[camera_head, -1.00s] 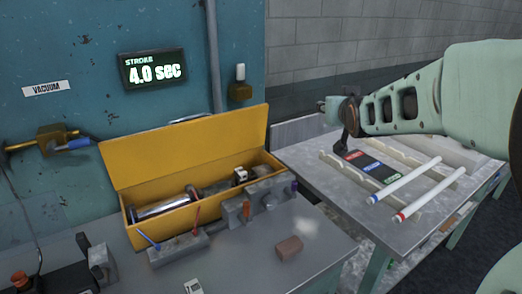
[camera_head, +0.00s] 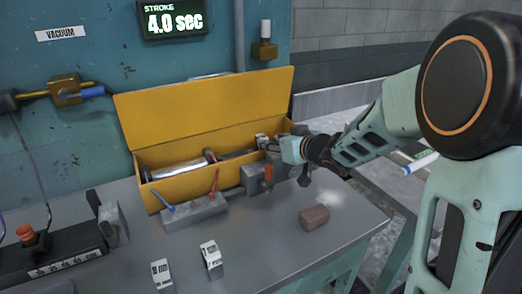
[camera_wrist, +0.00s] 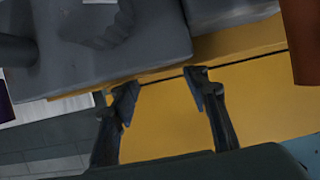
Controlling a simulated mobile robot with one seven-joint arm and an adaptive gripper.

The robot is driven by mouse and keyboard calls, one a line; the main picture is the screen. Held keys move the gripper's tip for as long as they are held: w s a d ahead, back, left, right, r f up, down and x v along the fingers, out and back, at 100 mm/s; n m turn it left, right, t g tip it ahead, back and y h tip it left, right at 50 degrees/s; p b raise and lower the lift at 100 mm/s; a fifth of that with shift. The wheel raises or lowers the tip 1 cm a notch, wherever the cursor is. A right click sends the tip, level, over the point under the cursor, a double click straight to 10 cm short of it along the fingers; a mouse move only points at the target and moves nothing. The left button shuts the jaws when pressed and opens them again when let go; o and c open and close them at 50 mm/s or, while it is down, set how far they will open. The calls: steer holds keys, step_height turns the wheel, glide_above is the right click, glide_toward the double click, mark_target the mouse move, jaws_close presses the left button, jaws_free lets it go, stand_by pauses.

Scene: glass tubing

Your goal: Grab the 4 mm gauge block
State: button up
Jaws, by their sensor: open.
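Small metal blocks with white labelled faces show in the head view: one stands on the bench (camera_head: 211,259), one lies nearer the front edge (camera_head: 161,275), and one similar pale block (camera_head: 262,139) is at the right end of the yellow toolbox. Their markings are too small to read, so I cannot tell which is 4 mm. My gripper (camera_head: 272,146) is over the toolbox's right end, close to that pale block. In the wrist view my gripper (camera_wrist: 163,91) has its two fingers apart with only yellow toolbox surface between them; no gauge block is clear there.
The yellow toolbox (camera_head: 205,107) has its lid raised and holds a metal cylinder (camera_head: 172,172). Grey holders (camera_head: 195,212) with red, blue and orange tools stand before it. A brown block (camera_head: 314,217) lies on the bench, with clear surface around it.

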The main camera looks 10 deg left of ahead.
mark_target(265, 139)
steer(key=b+x, duration=0.1)
steer(key=x, duration=0.6)
steer(key=shift+w+a+f+b, duration=0.1)
steer(key=shift+w+a+b, duration=0.15)
steer(key=shift+b, duration=0.1)
jaws_close()
